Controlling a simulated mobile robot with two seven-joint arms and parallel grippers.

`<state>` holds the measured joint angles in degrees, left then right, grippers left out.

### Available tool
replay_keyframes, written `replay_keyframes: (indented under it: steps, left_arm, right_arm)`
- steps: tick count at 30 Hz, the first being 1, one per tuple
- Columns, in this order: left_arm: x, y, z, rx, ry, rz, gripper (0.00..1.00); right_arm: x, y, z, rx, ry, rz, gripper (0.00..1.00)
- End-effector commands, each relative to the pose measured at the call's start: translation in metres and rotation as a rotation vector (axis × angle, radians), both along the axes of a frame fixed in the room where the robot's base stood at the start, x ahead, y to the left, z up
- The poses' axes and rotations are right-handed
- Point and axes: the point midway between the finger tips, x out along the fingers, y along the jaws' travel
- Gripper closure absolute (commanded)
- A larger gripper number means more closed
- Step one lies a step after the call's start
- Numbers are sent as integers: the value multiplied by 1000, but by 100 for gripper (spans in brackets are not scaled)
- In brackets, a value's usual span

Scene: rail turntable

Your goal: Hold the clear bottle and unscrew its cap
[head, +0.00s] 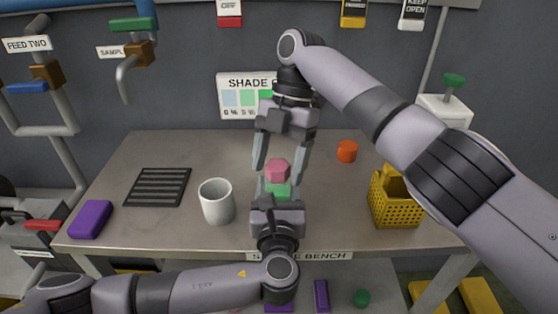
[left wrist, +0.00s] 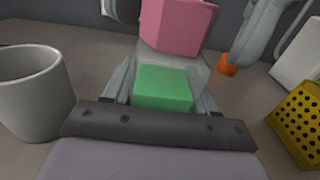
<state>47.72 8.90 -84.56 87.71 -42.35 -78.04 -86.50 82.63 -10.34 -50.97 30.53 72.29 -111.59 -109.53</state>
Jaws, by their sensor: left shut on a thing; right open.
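The clear bottle (left wrist: 195,76) is see-through, with green contents (left wrist: 163,88) inside and a pink faceted cap (head: 278,171) on top. It stands upright at the middle of the bench. My left gripper (head: 277,196) is shut on the bottle's lower part from the near side. My right gripper (head: 281,162) points down from above, open, with its fingers on either side of the pink cap and apart from it. In the left wrist view the cap (left wrist: 178,24) shows above the green contents. The bottle's outline is mostly hidden in the head view.
A white cup (head: 216,203) stands left of the bottle. A yellow perforated basket (head: 396,205) and an orange cylinder (head: 347,151) are to the right. A dark slatted mat (head: 157,187) and a purple block (head: 90,220) lie at the left of the bench (head: 330,220).

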Motion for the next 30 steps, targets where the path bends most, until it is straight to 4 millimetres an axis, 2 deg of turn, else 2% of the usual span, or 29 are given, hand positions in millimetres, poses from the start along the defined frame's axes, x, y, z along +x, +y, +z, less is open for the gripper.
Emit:
replay_keyframes:
  steps: [11,23,30]
  left_arm:
    - [0,0,0,0,1,0,98]
    - [0,0,0,0,2,0,98]
    - [0,0,0,0,2,1,98]
  right_arm:
    - [0,1,4,3,-2,2,23]
    - [0,1,39,5,-3,2,23]
    - [0,1,42,3,-1,2,23]
